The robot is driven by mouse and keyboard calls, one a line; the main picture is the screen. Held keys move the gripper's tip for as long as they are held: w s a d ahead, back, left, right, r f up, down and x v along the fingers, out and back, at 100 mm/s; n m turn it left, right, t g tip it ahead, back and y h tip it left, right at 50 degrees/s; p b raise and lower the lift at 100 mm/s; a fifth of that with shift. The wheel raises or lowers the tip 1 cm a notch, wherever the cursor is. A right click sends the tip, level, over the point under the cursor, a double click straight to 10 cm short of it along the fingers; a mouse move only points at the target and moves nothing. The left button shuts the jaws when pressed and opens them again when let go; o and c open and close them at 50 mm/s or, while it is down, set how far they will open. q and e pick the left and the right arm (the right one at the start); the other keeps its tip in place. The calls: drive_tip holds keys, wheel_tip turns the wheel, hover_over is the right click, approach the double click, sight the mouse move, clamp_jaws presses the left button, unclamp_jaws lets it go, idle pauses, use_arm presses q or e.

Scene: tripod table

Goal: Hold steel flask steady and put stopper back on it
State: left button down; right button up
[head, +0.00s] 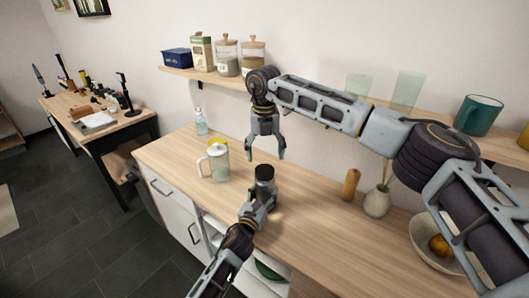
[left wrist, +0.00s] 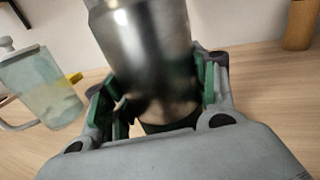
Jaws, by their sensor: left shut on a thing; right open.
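The steel flask (head: 264,178) stands upright on the wooden counter in the head view, with a dark top; I cannot tell whether that is its open mouth or a stopper. My left gripper (head: 262,200) is shut around the flask's lower body. In the left wrist view the shiny flask (left wrist: 145,50) sits between the green-padded fingers of the left gripper (left wrist: 160,105), its top out of frame. My right gripper (head: 266,154) is open and empty, pointing down above and just behind the flask. I cannot make out a separate stopper.
A glass jug (head: 217,164) stands left of the flask, with something yellow (head: 218,143) behind it and a clear bottle (head: 201,123) farther back. A wooden cylinder (head: 350,184), a vase (head: 376,202) and a bowl (head: 428,243) are to the right. A shelf (head: 205,76) runs above.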

sight(265, 169)
use_arm(q)
drive_tip(key=shift+f, duration=0.1)
use_arm(e)
drive_tip(key=n, duration=0.4)
drive_tip(key=shift+n, duration=0.4)
drive_tip(key=n, duration=0.4)
drive_tip(key=shift+s+n, duration=0.1)
drive_tip(key=shift+n, duration=0.2)
drive_tip(key=n, duration=0.4)
drive_tip(key=shift+a+n, duration=0.1)
drive_tip(key=shift+n, duration=0.2)
drive_tip(key=n, duration=0.4)
drive_tip(key=shift+n, duration=0.4)
drive_tip(key=shift+f, duration=0.15)
drive_tip(key=shift+f, duration=3.8)
drive_tip(key=shift+c, duration=0.4)
